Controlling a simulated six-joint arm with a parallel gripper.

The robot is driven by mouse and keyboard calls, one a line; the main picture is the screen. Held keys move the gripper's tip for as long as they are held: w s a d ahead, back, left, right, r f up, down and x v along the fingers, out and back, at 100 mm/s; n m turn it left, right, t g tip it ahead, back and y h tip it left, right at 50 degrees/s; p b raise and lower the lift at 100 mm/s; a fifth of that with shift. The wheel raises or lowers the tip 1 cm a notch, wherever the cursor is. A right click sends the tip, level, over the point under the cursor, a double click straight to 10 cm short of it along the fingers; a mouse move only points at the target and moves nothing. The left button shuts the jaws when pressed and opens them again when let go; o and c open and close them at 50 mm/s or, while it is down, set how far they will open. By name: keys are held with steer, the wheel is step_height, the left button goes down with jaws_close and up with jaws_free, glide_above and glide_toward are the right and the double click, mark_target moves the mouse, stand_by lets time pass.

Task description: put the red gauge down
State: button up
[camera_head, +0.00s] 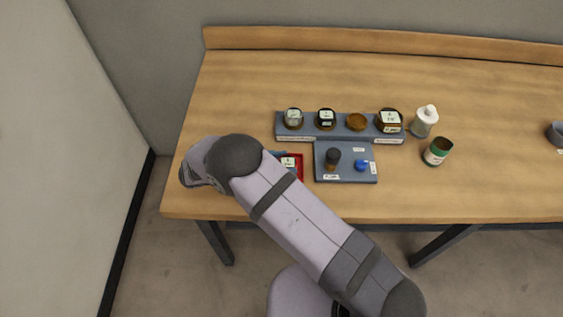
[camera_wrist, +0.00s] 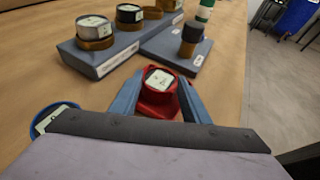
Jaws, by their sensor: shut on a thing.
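The red gauge (camera_wrist: 161,82) has a round red rim and a white label face. It sits between the two blue-grey fingers of my gripper (camera_wrist: 160,94) in the wrist view, and they are shut on it. In the head view the gauge's pale face (camera_head: 288,162) shows beside my arm, with a red square-edged part (camera_head: 299,158) around it. More red shows under the gauge in the wrist view. I cannot tell whether the gauge touches what is below it. My arm hides part of this spot in the head view.
A grey-blue rack (camera_head: 341,130) with several round gauges or caps stands behind. A grey plate (camera_head: 345,174) with a dark knob and a blue knob lies right. A white bottle (camera_head: 424,122) and green-banded can (camera_head: 437,151) stand farther right. A blue-rimmed round thing (camera_wrist: 48,116) is left of my gripper.

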steer(key=o, duration=1.1)
steer(key=shift+o, duration=0.3)
steer(key=shift+r, duration=0.15)
steer(key=shift+s+a+r, duration=0.1)
steer(key=shift+s+a, duration=0.05)
steer(key=shift+a, duration=0.45)
steer(key=b+v, duration=0.4)
steer(key=v, duration=0.5)
steer(key=shift+s+a, duration=0.1)
steer(key=shift+b+v, duration=0.35)
steer(key=shift+v, duration=0.45)
steer(key=shift+r, duration=0.15)
